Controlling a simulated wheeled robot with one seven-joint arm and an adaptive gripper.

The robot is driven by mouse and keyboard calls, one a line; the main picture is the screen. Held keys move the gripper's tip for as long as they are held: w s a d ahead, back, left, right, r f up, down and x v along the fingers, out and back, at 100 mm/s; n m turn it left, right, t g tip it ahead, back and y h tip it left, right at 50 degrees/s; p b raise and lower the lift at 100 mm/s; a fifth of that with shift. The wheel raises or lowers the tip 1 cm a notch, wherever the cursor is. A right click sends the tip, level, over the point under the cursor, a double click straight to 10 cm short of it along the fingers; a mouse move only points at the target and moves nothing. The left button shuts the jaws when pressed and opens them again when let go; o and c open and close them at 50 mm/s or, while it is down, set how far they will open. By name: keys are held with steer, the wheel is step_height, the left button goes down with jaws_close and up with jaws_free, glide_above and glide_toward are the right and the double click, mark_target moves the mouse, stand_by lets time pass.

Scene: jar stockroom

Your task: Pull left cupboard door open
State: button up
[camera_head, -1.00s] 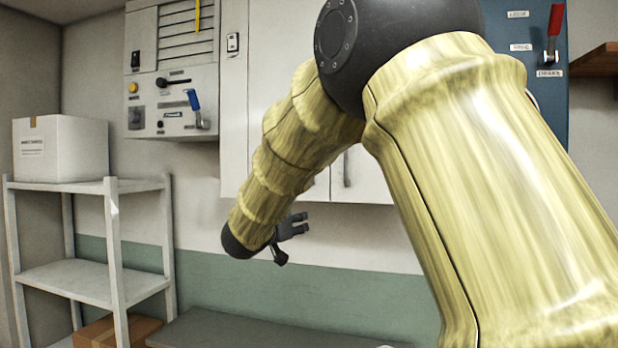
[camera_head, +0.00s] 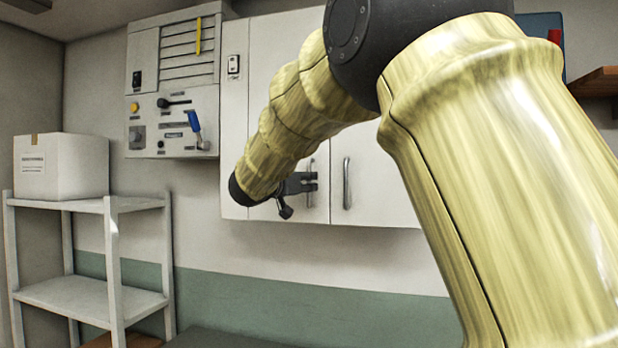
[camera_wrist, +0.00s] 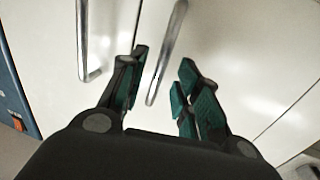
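The white wall cupboard has two doors that look shut. The left cupboard door (camera_head: 268,50) is partly covered by my arm. Its upright metal bar handle (camera_head: 310,188) is at the door's lower right. My gripper (camera_head: 312,182) is at that handle in the head view. In the wrist view my gripper (camera_wrist: 158,84) is open, with one finger on each side of the left door's handle (camera_wrist: 168,48). The fingers look apart from the bar; depth is hard to judge. The right door's handle (camera_head: 347,184) also shows in the wrist view (camera_wrist: 83,40).
A grey control panel (camera_head: 146,105) with a blue lever hangs left of the cupboard. A white shelf unit (camera_head: 110,260) with a box (camera_head: 62,166) stands at the left. A blue panel (camera_head: 545,24) and a wooden shelf (camera_head: 597,82) are at the right.

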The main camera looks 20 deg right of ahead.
mark_target(308, 181)
steer(key=shift+p+x, duration=0.4)
steer(key=shift+x, duration=1.25)
steer(key=shift+c, duration=0.2)
jaws_close()
